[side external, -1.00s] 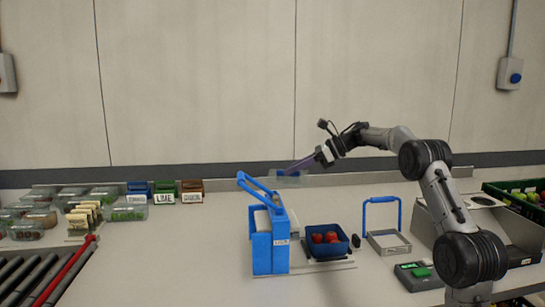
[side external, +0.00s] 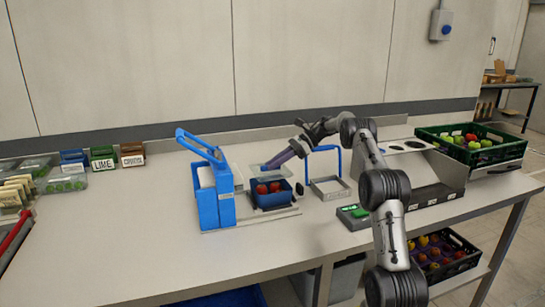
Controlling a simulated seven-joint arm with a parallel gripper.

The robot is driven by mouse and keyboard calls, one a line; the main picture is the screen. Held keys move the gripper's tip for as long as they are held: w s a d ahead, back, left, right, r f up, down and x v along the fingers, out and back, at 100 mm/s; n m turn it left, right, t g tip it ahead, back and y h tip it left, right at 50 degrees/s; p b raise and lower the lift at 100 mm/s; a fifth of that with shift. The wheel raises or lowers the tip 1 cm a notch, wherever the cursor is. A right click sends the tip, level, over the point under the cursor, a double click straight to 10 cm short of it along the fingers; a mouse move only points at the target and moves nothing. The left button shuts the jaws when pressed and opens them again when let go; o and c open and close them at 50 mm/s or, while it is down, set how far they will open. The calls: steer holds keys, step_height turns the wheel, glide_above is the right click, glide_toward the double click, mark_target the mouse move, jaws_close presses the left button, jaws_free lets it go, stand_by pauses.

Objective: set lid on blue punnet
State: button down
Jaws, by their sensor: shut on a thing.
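The blue punnet (side external: 270,201) stands at the middle of the bench, beside the blue lever device, with several red fruits (side external: 268,188) in it. A clear, flat lid (side external: 258,169) is held just above the punnet, apart from its rim as far as I can see. My gripper (side external: 270,165), with purple fingers, reaches down from the right and is shut on the lid. The fingertips are small here, and the exact grip is hard to make out.
The blue lever device (side external: 217,205) stands close left of the punnet. A metal frame with a blue handle (side external: 329,187) and a green-topped box (side external: 353,212) are to the right. A crate of apples (side external: 470,145) is at far right. The front bench is clear.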

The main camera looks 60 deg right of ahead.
steer(key=shift+f, duration=2.3)
steer(key=c, duration=0.8)
jaws_free()
steer(key=shift+o, duration=0.6)
steer(key=o, duration=0.3)
steer(key=shift+r, duration=3.55)
